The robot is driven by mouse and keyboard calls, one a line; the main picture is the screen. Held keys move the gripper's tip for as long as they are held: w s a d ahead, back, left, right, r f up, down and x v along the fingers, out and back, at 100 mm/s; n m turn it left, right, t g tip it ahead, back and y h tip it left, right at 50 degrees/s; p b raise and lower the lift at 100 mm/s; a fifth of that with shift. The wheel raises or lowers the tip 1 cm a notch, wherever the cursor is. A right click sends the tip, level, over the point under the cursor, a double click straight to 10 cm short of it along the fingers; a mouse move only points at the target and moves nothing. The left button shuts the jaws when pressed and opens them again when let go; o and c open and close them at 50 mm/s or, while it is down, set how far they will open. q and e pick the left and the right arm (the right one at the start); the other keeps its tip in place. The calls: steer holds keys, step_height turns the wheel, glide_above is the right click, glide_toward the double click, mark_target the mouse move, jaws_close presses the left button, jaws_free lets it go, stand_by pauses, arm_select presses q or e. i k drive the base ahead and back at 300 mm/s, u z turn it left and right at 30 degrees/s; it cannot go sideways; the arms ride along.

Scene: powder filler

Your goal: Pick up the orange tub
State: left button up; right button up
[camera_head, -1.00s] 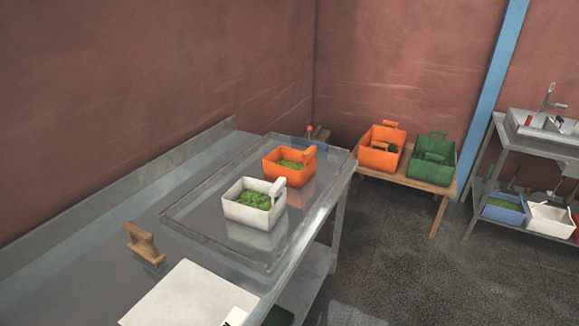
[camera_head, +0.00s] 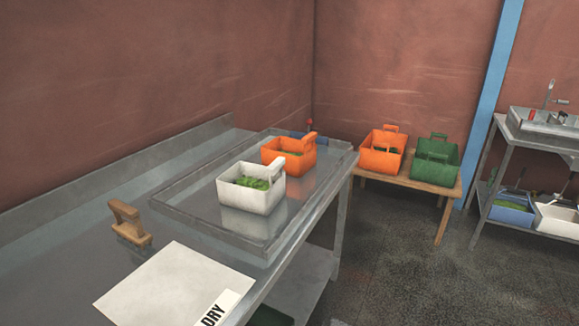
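A second orange tub (camera_head: 381,161), also with green inside, stands on a low wooden bench against the back wall. Neither of my grippers shows in the head view, and nothing touches either tub. A white tub (camera_head: 250,197) with green contents stands just in front of the orange one on the tray.
A wooden-handled tool (camera_head: 130,222) and a white sheet (camera_head: 172,287) marked DRY lie on the steel table. A green tub (camera_head: 436,162) shares the wooden bench (camera_head: 405,180). A sink stand (camera_head: 545,125) is at the right. Dark floor (camera_head: 400,260) is open between.

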mark_target(300, 156)
steer(key=k, duration=0.4)
steer(key=z, duration=0.95)
steer(key=i, duration=3.35)
steer(key=u, duration=3.45)
